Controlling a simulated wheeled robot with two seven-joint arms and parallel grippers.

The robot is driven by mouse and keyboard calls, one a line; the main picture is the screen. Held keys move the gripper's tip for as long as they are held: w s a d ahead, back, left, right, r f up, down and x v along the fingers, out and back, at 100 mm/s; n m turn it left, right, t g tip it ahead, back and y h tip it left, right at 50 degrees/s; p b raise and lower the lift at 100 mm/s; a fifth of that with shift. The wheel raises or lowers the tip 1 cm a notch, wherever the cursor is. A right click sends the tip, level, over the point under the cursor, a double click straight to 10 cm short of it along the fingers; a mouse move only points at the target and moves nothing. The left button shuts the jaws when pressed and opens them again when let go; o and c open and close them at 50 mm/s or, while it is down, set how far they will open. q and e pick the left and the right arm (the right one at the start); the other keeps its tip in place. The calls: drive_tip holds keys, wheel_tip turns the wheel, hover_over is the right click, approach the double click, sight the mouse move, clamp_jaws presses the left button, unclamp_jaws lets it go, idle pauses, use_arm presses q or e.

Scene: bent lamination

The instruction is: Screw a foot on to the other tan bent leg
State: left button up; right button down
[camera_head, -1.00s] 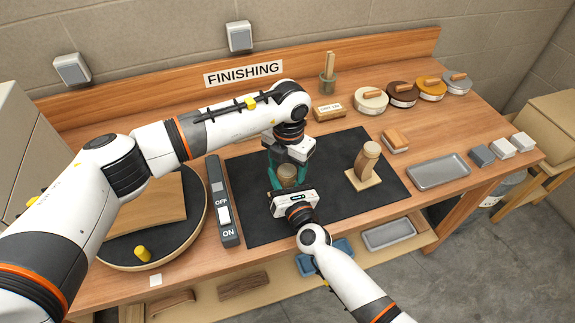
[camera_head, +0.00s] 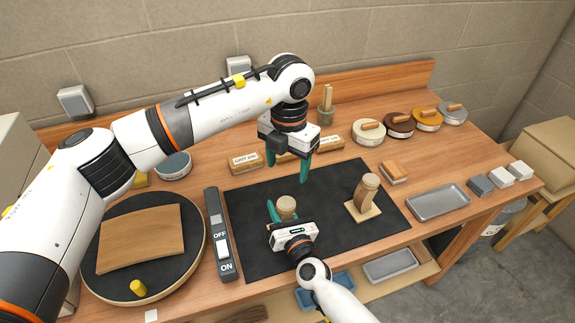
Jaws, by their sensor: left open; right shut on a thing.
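A tan bent leg (camera_head: 368,191) stands on a square wooden plate (camera_head: 361,213) at the right of the black mat. Another tan wooden piece (camera_head: 287,205), apparently the other bent leg, shows its rounded top at the middle of the mat. My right gripper (camera_head: 281,212) is shut on this piece from the front. Its lower part is hidden behind the gripper. My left gripper (camera_head: 287,169) is open and empty, above and behind this piece, pointing down and apart from it. I cannot make out a separate foot.
The black mat (camera_head: 330,230) is mostly clear. A switch box (camera_head: 222,249) and a round turntable (camera_head: 192,256) with a curved wooden panel (camera_head: 140,237) are at left. Blocks lie behind the mat. A grey tray (camera_head: 438,202), sanding blocks and lidded tins are at right.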

drive_tip(key=c, duration=1.4)
unclamp_jaws()
drive_tip(key=shift+s+f, duration=0.1)
drive_tip(key=shift+f, duration=0.25)
drive_tip(key=o, duration=0.3)
drive_tip(key=shift+o, duration=0.8)
drive_tip(key=shift+r, duration=0.2)
drive_tip(key=b+v, duration=0.2)
drive_tip(key=v, duration=0.9)
drive_tip(key=shift+s+d, duration=0.15)
drive_tip(key=shift+s, duration=0.2)
